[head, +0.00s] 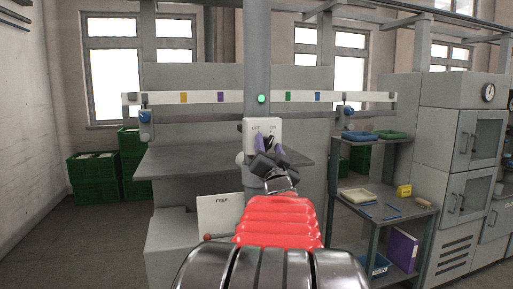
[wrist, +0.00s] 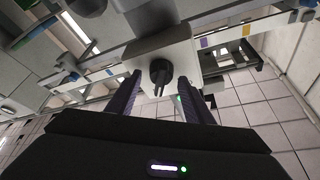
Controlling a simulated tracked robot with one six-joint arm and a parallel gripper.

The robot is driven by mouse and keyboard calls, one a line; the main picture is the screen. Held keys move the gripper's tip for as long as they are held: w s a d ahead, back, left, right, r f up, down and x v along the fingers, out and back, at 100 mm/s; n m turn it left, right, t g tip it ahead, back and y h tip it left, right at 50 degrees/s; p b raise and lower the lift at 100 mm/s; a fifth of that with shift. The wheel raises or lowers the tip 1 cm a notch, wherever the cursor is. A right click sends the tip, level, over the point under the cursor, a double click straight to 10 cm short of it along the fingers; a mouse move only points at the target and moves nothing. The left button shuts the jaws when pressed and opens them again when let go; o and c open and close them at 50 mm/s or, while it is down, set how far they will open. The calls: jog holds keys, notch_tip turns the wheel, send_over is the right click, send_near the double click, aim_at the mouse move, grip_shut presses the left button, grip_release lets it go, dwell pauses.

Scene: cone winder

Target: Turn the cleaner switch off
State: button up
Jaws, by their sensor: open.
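The cleaner switch is a light box (head: 262,125) on the grey post, with small lettering at its top that looks like OFF on the left and ON on the right. Its black rotary knob (wrist: 160,72) shows clearly in the wrist view, in the middle of the box's face. In the head view the knob is mostly hidden by my gripper. My gripper (head: 269,144) is open in front of the box. In the wrist view its two purple-grey fingers (wrist: 160,88) stand on either side of the knob, with visible gaps; I cannot tell contact.
A green lamp (head: 262,99) glows on the post above the box. A grey shelf (head: 205,162) lies behind. A panel marked FREE (head: 221,214) stands lower left, near a red-knobbed lever (head: 208,237). A trolley (head: 385,215) with trays stands right, green crates (head: 93,178) left.

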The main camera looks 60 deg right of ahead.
jog(key=c, duration=1)
jog(key=shift+a, duration=0.2)
jog(key=shift+d+t, duration=0.1)
jog(key=shift+t, duration=0.2)
jog(key=shift+c, duration=0.2)
jog(key=shift+n, duration=0.5)
jog(key=n+t+y, duration=0.1)
jog(key=n, duration=0.2)
jog(key=n+t+y, duration=0.1)
jog(key=n+t, duration=0.1)
jog(key=n, duration=0.2)
jog(key=shift+d+r, duration=0.1)
jog(key=n+t+y, duration=0.1)
jog(key=n, duration=0.2)
jog(key=n+t+y, duration=0.1)
jog(key=n, duration=0.2)
jog(key=n+y, duration=0.1)
jog(key=n, duration=0.2)
jog(key=shift+t+y, duration=0.4)
jog(key=shift+n+y, duration=0.3)
jog(key=shift+n, duration=0.1)
